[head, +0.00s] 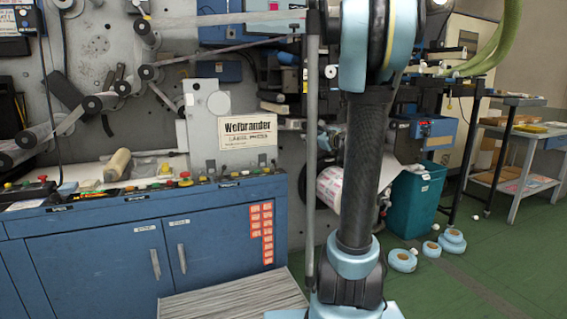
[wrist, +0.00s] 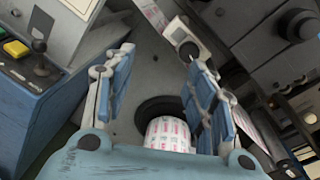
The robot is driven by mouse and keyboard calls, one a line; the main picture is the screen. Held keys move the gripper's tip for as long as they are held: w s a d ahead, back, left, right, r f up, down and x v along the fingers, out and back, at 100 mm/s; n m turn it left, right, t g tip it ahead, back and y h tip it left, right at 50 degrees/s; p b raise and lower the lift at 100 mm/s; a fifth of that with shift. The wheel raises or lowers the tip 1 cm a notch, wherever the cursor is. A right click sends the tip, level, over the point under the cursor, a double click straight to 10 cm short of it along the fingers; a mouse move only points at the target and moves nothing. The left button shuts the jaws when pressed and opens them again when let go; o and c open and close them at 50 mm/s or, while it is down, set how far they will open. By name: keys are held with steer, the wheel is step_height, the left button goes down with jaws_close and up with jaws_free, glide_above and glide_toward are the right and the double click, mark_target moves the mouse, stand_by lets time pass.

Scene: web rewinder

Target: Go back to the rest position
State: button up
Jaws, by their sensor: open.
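My gripper (wrist: 158,65) shows in the wrist view with its two blue fingers spread apart. It is open and nothing is between the fingers. Beyond and below the fingers is a roll of printed label web (wrist: 170,136), white with red print, on the grey machine face. In the head view my arm stands upright in front of the machine, and the gripper itself does not show there. The label roll (head: 329,187) is partly hidden behind my arm in that view.
A blue cabinet (head: 110,262) with a control panel stands at the left. A teal bin (head: 416,200) and several tape rolls (head: 402,260) are on the green floor at the right. A grey cart (head: 517,165) stands farther right. A slatted platform (head: 233,298) lies in front of the cabinet.

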steer(key=s+a+f+n+g, duration=0.4)
steer(key=s+a+f+n, duration=0.15)
steer(key=s+n, duration=0.35)
steer(key=s+a+f+n+g, duration=0.4)
steer(key=s+a+f+n, duration=0.15)
steer(key=s, duration=0.55)
steer(key=s+d+f+n+g+h, duration=0.2)
steer(key=s+d+f+n+h, duration=0.1)
steer(key=s+f, duration=0.4)
steer(key=s+d+f+n+g+h, duration=0.3)
steer(key=s+d+f+n, duration=0.3)
steer(key=s, duration=0.8)
steer(key=shift+s+d+f+n+h, duration=0.2)
steer(key=shift+f+n+h, duration=0.15)
steer(key=shift+n, duration=0.9)
steer(key=shift+f, duration=0.1)
steer(key=shift+w+f, duration=0.15)
steer(key=shift+w, duration=0.3)
